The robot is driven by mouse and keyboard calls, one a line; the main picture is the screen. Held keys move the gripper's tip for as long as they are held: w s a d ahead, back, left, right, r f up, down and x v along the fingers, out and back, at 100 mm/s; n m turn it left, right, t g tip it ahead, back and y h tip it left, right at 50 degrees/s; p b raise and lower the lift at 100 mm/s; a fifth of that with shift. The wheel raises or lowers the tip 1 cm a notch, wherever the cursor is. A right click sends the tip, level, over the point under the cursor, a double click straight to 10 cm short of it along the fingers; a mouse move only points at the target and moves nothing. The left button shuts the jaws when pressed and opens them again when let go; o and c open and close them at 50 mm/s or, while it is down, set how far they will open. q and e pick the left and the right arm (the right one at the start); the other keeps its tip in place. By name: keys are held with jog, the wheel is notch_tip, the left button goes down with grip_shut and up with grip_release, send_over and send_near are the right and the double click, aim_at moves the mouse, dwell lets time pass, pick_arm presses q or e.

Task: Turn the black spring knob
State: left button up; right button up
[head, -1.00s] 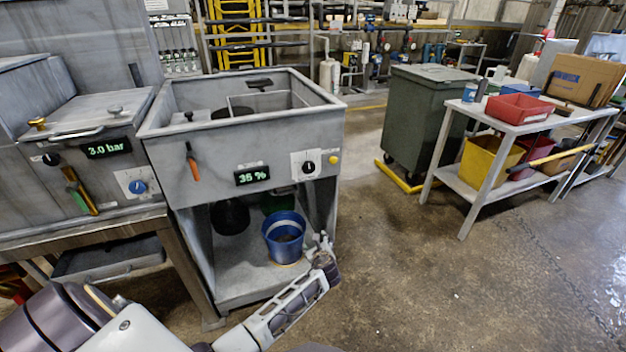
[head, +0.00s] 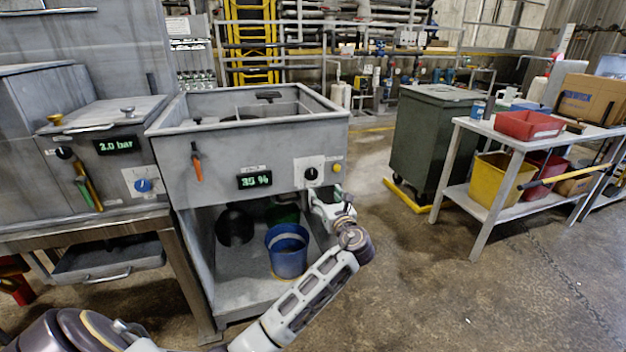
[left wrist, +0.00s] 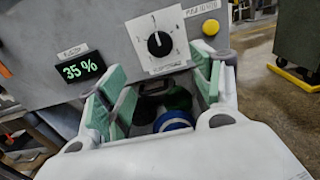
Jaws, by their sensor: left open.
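A black knob (head: 312,173) with a white pointer sits on a white plate at the right of the grey basin's front panel. It is large in the left wrist view (left wrist: 158,43), its pointer roughly upright. My left gripper (head: 328,194) is just below the knob and in front of the panel's lower edge. In the left wrist view its green-padded fingers (left wrist: 155,88) are spread wide with nothing between them; the knob appears above the gap, apart from both fingers. Another black knob (head: 63,153) is on the left machine. My right gripper is in no view.
A green 35 % display (head: 254,181), an orange-handled lever (head: 197,166) and a yellow button (head: 337,168) share the panel. A blue bucket (head: 287,262) stands on the shelf below. A dark wheeled bin (head: 432,140) stands to the right, with open floor before it.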

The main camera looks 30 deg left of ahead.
aim_at(312, 176)
pick_arm(q)
jog(key=b+x, duration=0.3)
jog(key=x, duration=0.9)
jog(key=shift+f, duration=0.1)
jog(key=shift+x, duration=0.9)
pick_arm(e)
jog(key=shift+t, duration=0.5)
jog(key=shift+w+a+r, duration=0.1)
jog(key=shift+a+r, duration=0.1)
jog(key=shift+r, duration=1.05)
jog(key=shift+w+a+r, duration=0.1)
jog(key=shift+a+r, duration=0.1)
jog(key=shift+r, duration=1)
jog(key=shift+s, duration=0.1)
pick_arm(q)
jog(key=c, duration=1)
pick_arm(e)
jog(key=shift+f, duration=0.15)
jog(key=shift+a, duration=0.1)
